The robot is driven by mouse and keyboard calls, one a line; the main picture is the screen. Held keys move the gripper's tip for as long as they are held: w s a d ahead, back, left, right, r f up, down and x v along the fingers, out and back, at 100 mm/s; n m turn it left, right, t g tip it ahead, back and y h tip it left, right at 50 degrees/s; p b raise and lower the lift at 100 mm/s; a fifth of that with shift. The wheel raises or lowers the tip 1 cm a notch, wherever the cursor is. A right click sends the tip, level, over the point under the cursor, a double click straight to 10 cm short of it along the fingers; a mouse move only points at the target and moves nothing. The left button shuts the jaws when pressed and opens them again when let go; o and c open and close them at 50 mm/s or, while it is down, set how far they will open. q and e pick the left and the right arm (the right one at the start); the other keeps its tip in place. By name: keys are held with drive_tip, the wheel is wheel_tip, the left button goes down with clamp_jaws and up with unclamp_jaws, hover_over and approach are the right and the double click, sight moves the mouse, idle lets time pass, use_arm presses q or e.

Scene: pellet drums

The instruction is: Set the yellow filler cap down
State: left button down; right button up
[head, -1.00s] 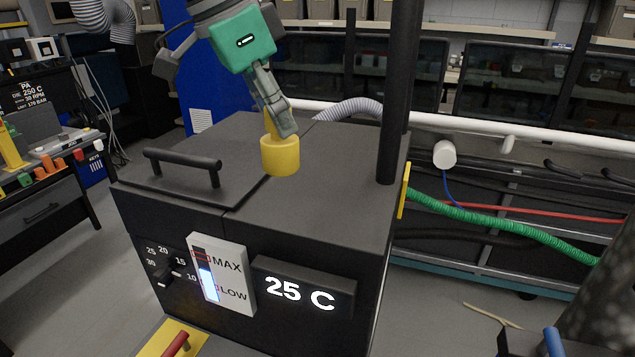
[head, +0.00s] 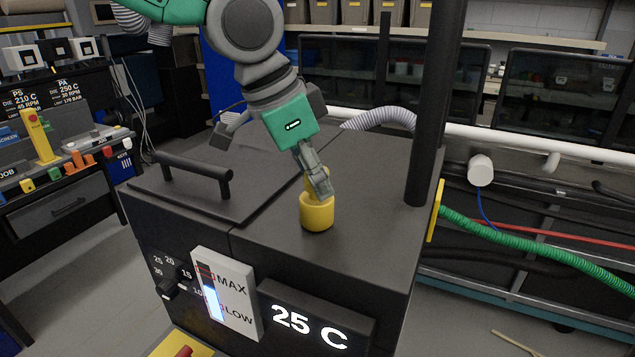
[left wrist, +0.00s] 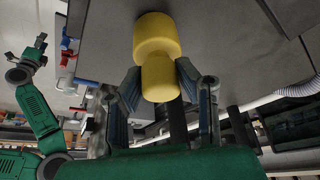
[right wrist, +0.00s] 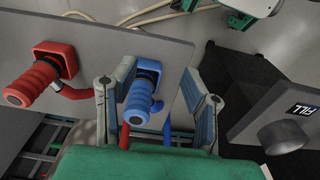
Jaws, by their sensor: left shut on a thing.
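The yellow filler cap (head: 317,212) has a wide round base and a narrower knob. In the head view it is upright, at the top of the dark machine (head: 370,240), right of the black handle. I cannot tell whether its base touches the lid. My left gripper (head: 318,186) comes down from above and is shut on the knob. In the left wrist view the cap (left wrist: 158,55) sits between the fingertips (left wrist: 160,80). My right gripper (right wrist: 158,95) shows only in its wrist view, open, with a blue ribbed grip (right wrist: 140,95) between and beyond its fingers.
A black bar handle (head: 195,170) stands on the machine's left lid. A black post (head: 435,110) rises at the machine's right back. The front carries a level gauge and a 25 C display (head: 310,325). A red grip (right wrist: 40,80) is left of the blue one.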

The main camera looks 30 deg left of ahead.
use_arm(q)
drive_tip(key=shift+s+a+f, duration=0.1)
drive_tip(key=shift+a+f, duration=0.1)
drive_tip(key=shift+f, duration=0.05)
drive_tip(key=shift+s+d, duration=0.1)
drive_tip(key=shift+d, duration=0.1)
drive_tip(key=c, duration=1.4)
unclamp_jaws()
drive_tip(key=shift+d, duration=0.1)
drive_tip(key=shift+o, duration=1.1)
drive_tip(key=shift+d, duration=0.25)
drive_tip(key=shift+a+r, duration=0.15)
drive_tip(key=shift+r, duration=0.1)
drive_tip(key=p+v, duration=0.3)
drive_tip(key=v, duration=0.8)
drive_tip(key=shift+a+r+p, duration=0.3)
drive_tip(key=shift+a+p, duration=0.05)
drive_tip(key=shift+p, duration=0.05)
drive_tip(key=shift+s, duration=0.1)
